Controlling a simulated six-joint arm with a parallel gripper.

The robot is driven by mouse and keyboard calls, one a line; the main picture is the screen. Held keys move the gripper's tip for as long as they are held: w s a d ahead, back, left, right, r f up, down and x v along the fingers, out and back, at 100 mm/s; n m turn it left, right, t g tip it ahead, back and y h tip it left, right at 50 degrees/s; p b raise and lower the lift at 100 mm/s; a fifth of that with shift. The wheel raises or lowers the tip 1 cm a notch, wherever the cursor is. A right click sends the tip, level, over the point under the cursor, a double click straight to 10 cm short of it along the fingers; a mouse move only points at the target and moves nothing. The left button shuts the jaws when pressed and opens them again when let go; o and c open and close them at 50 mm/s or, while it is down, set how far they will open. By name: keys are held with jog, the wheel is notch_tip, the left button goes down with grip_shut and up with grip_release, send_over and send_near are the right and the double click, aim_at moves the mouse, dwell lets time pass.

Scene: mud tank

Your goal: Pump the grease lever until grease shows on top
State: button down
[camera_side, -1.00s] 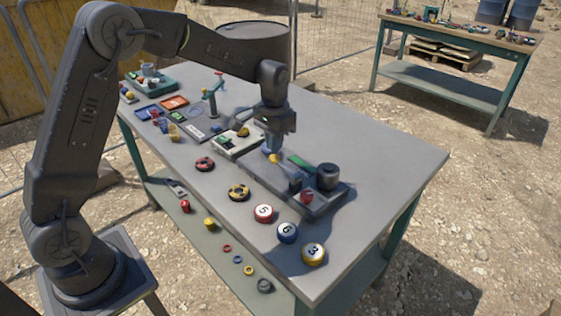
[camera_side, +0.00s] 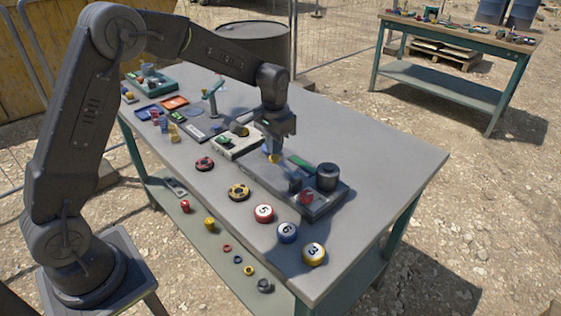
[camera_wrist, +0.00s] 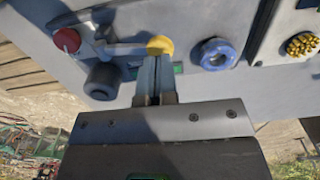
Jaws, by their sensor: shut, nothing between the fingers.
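In the wrist view a grey lever (camera_wrist: 118,48) runs sideways to a yellow knob (camera_wrist: 160,45); a red knob (camera_wrist: 66,40) is at left. My gripper (camera_side: 271,155) is shut, pointing down at the yellow-knob end. In the wrist view its closed fingertips (camera_wrist: 155,60) are right beside the yellow knob; I cannot tell whether they touch. No grease is clearly visible.
A blue ring (camera_wrist: 216,54) is right of the knob in the wrist view. A white box (camera_side: 236,147) stands behind the unit. The bench's right side is clear.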

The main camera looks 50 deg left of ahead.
aim_at(275, 156)
jog(key=shift+f, duration=2.25)
jog(key=shift+r, duration=2.05)
jog(key=shift+f, duration=0.1)
jog(key=shift+f, duration=1.9)
jog(key=shift+r, duration=2.05)
jog(key=shift+f, duration=0.15)
